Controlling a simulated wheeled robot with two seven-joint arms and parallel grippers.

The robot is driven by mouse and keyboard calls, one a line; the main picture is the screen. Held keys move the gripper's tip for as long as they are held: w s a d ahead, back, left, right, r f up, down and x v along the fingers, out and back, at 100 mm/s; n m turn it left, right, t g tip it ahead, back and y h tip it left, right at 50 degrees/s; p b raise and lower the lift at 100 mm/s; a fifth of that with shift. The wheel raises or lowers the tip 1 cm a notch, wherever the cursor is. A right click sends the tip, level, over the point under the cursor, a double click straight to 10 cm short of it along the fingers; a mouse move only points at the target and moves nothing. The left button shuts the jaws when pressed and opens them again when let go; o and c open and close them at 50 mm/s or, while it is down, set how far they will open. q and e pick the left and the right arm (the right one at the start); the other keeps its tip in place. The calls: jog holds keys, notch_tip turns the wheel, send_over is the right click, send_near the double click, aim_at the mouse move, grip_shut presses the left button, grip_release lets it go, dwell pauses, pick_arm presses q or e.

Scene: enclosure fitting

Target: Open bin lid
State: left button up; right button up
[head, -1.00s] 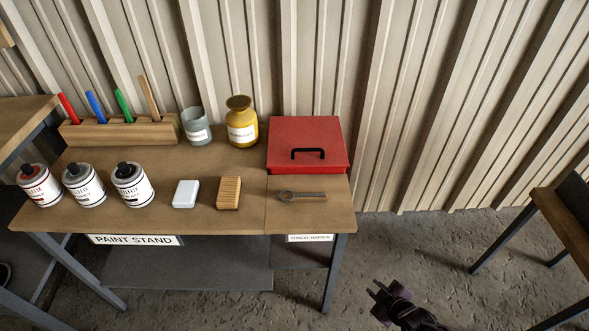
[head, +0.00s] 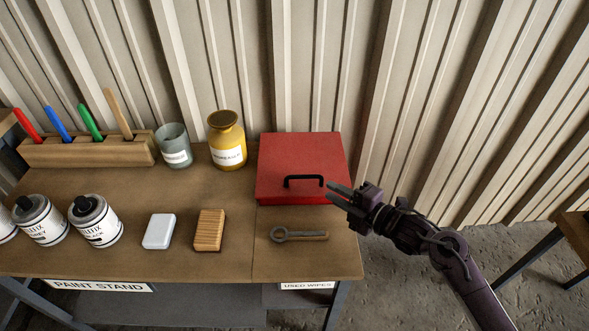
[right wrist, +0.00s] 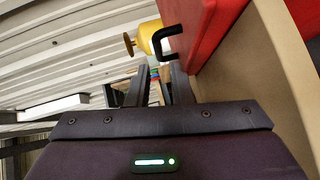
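The red bin lid (head: 303,160) lies flat and closed at the right end of the paint stand. Its black handle (head: 303,181) stands near the front edge; the handle also shows in the right wrist view (right wrist: 168,42), ahead of the fingers. My right gripper (head: 336,194) is just right of the handle, near the lid's front right corner, its fingers pointing left. In the right wrist view the gripper (right wrist: 158,84) has its two fingers apart with nothing held between them. My left gripper is out of view.
A wrench-like tool (head: 298,235) lies in front of the lid. A wooden block (head: 209,230), a white block (head: 159,231), a yellow jar (head: 227,142) and a grey cup (head: 173,147) stand to the left. Paint cans (head: 96,222) stand farther left. A corrugated wall rises behind.

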aim_at(309, 178)
jog(key=x, duration=0.8)
jog(key=shift+r, duration=0.15)
grip_shut()
